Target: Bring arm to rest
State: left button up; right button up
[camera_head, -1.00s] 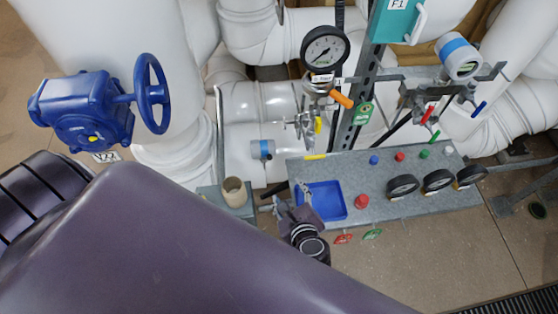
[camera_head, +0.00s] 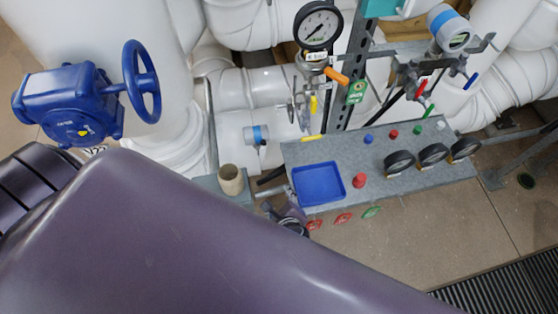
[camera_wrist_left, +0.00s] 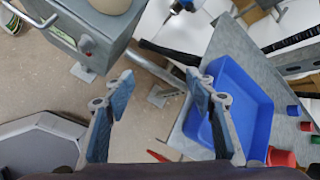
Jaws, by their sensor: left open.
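My left gripper (camera_head: 280,196) is at the near left edge of the grey panel table, beside the blue tray (camera_head: 318,183). My large purple arm link hides part of its wrist. In the left wrist view the two fingers (camera_wrist_left: 160,92) are spread apart with nothing between them. The right finger overlaps the left edge of the blue tray (camera_wrist_left: 248,100) in that view; I cannot tell whether they touch. The tray looks empty. My right gripper is not in view.
The grey table (camera_head: 420,168) bears coloured buttons and several black round gauges. A beige cup (camera_head: 231,180) stands on a grey box left of the gripper. A blue valve with a handwheel (camera_head: 141,82) is at left. White pipes fill the back; open floor (camera_head: 420,235) lies in front.

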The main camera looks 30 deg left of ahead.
dwell(0.3)
pick_arm(q)
jog(key=s+a+f+n+g+h+b, duration=0.1)
jog(key=s+f+n, duration=0.1)
jog(key=s+f, duration=0.45)
jog(key=s+a+f+n+g+h+b, duration=0.1)
jog(key=s+f+n+g+b, duration=0.15)
jog(key=f, duration=0.65)
jog(key=s+f+n+g+h, duration=0.1)
jog(key=s+f+n, duration=0.1)
jog(key=s+f, duration=0.4)
jog(key=s+a+f+n+h+b, duration=0.1)
jog(key=s+a+f+n, duration=0.1)
jog(key=s+f+n, duration=0.3)
jog(key=s+a+f+n+g+h+b, duration=0.1)
jog(key=s+a+f+n+b, duration=0.1)
jog(key=s+f+n, duration=0.4)
jog(key=s+a, duration=0.1)
jog(key=s, duration=0.2)
jog(key=shift+f, duration=0.4)
jog(key=shift+w+g, duration=0.1)
jog(key=shift+g, duration=0.15)
